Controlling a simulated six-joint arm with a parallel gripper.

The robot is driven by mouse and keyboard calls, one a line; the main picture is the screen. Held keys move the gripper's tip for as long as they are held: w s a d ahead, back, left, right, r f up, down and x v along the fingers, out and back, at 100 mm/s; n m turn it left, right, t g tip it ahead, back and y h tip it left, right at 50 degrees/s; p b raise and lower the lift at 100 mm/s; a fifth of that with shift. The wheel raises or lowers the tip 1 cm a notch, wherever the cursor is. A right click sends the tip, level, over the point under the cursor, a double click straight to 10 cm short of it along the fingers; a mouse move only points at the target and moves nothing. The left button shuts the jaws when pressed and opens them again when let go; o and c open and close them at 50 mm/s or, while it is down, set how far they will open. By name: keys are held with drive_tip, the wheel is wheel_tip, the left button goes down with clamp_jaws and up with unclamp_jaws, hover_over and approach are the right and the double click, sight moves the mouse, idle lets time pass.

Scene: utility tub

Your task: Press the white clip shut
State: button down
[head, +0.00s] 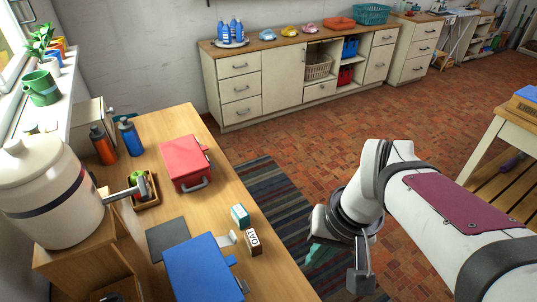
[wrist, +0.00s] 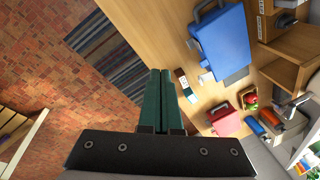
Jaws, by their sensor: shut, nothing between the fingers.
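The blue tub (head: 200,268) lies on the wooden table at the bottom of the head view, and it also shows in the wrist view (wrist: 222,38). The white clip (head: 227,239) sticks out from the tub's edge at its far corner and looks swung outward. It appears as a small pale piece beside the tub in the wrist view (wrist: 206,77). My gripper (wrist: 160,72) has dark green fingers together with nothing between them. In the head view my gripper (head: 315,250) is right of the table, over the rug and floor, well apart from the clip.
A teal-and-white box (head: 240,216) and a box marked OAT (head: 253,242) stand close to the clip at the table edge. A red tub (head: 185,163) stands farther back. A dark flat mat (head: 168,238) lies beside the blue tub. Floor right of the table is open.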

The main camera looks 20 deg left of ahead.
drive_tip(key=w+a+f+n, duration=0.1)
drive_tip(key=w+a+n, duration=0.3)
drive_tip(key=a, duration=0.4)
drive_tip(key=w+a+f+n+y, duration=0.1)
drive_tip(key=w+a+f+n, duration=0.1)
drive_tip(key=w+a+n, duration=0.2)
drive_tip(key=w+a, duration=0.3)
drive_tip(key=shift+a+t, duration=0.3)
drive_tip(key=shift+a, duration=0.05)
drive_tip(key=shift+w, duration=0.1)
approach(226, 239)
wheel_tip(226, 239, down, 5)
drive_tip(key=w, duration=0.2)
drive_tip(key=shift+w, duration=0.15)
drive_tip(key=shift+w+d+f+y, duration=0.1)
drive_tip(key=shift+w+f+y, duration=0.05)
drive_tip(key=shift+y, duration=0.15)
